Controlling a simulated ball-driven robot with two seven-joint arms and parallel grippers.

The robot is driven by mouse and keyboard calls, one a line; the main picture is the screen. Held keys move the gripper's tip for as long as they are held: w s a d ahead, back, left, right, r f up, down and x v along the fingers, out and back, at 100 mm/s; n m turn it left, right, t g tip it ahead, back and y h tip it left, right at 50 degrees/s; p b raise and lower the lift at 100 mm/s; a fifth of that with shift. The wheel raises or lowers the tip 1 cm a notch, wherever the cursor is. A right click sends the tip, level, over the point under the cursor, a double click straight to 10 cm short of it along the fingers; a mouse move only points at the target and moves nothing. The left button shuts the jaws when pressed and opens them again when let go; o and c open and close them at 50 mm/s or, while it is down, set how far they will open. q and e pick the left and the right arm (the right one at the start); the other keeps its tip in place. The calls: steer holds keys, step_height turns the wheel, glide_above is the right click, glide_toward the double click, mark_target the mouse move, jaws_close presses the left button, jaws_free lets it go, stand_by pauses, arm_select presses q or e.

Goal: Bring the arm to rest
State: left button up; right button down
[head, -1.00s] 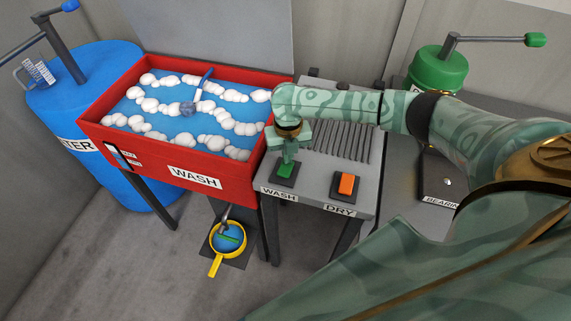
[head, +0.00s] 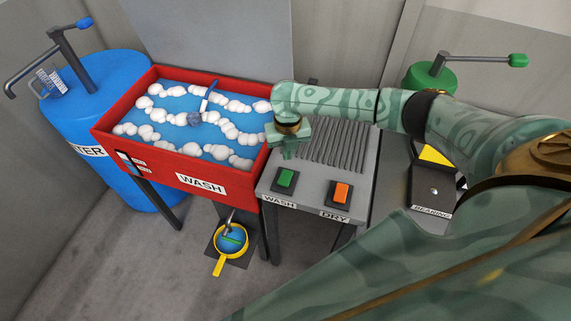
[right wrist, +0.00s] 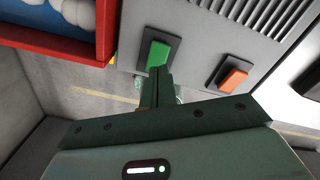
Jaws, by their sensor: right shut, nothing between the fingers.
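My right arm (head: 400,108) reaches in from the right in the head view. My right gripper (head: 287,152) hangs above the grey control table, just behind the green button, apart from it. Its fingers are shut and empty. In the right wrist view the shut fingers (right wrist: 158,88) point at the green button (right wrist: 158,54), and they overlap its lower edge in the picture. The green WASH button (head: 286,178) and the orange DRY button (head: 341,194) show whole in the head view. My left gripper is not in view.
A red wash basin (head: 175,185) with blue water, white foam and a blue-handled brush stands left of the table. A blue barrel (head: 110,165) stands farther left. A yellow pan (head: 218,264) is on the floor. A green barrel (head: 428,78) stands behind at right.

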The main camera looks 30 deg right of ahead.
steer(key=shift+f, duration=0.1)
stand_by(0.3)
steer(key=s+a+m+t+y, duration=0.1)
steer(key=s+a+m+t, duration=0.1)
steer(key=s+a+m, duration=0.45)
steer(key=s+a+m+t+y, duration=0.1)
steer(key=s+a+t, duration=0.15)
steer(key=a, duration=0.75)
steer(key=s+d+r+m+t+h, duration=0.1)
steer(key=s+d+r+m+h, duration=0.25)
steer(key=s+d+m, duration=0.4)
steer(key=s+d+r+m+t+h, duration=0.2)
steer(key=s+d+r+m+h, duration=0.15)
steer(key=d+m, duration=0.65)
steer(key=s+a+f+g+y+b, duration=0.2)
steer(key=f+b, duration=0.1)
steer(key=f, duration=1.2)
steer(key=s+a+f+g+y+b, duration=0.1)
steer(key=s+a+f+g+b, duration=0.15)
steer(key=f, duration=1.25)
steer(key=s+f+m+g+y+b, duration=0.2)
steer(key=s+f+b, duration=0.3)
steer(key=s+f, duration=1.5)
steer(key=shift+s+f+m, duration=0.15)
steer(key=shift+f+m, duration=0.55)
steer(key=shift+f, duration=0.05)
